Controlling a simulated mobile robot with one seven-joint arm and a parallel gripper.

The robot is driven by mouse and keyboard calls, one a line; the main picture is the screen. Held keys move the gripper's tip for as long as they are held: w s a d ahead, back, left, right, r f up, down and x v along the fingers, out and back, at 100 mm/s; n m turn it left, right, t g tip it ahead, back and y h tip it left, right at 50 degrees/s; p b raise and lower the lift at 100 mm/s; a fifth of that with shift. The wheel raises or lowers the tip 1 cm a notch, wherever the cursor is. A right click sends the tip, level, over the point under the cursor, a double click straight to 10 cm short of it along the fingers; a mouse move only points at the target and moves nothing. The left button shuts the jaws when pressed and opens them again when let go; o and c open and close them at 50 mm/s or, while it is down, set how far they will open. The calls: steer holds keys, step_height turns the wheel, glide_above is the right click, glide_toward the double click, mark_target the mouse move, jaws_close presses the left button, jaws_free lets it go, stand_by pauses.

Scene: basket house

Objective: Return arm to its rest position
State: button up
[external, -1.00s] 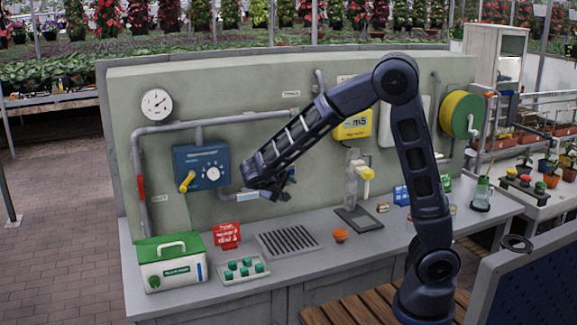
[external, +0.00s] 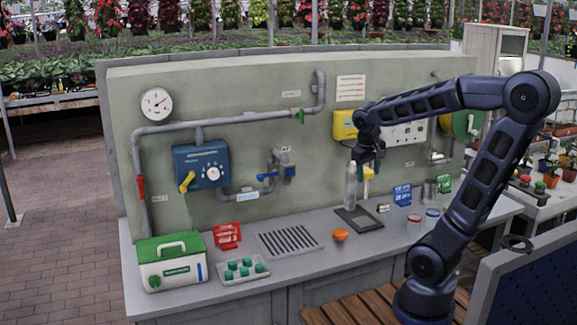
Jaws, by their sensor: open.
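My gripper (external: 368,162) hangs at the end of my raised, bent arm in the external view. It points down above the grey bench, close to the top of a clear bottle (external: 351,188) in the picture. I cannot tell whether it touches the bottle or is only in front of it. The jaws are small and dark here, with nothing visibly held between them. The bottle stands upright on a dark square tray (external: 359,220), with a yellow-topped white part (external: 368,177) beside it.
Behind stand a blue control box (external: 202,165) and grey pipes (external: 230,119). A dark panel (external: 530,270) is at the lower right.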

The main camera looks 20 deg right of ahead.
steer(key=s+d+r+m+t+y, duration=0.1)
steer(key=s+d+t+y, duration=0.1)
steer(key=s, duration=0.6)
steer(key=shift+s+d+r+t, duration=0.3)
steer(key=shift+d+r, duration=0.05)
steer(key=shift+d, duration=0.55)
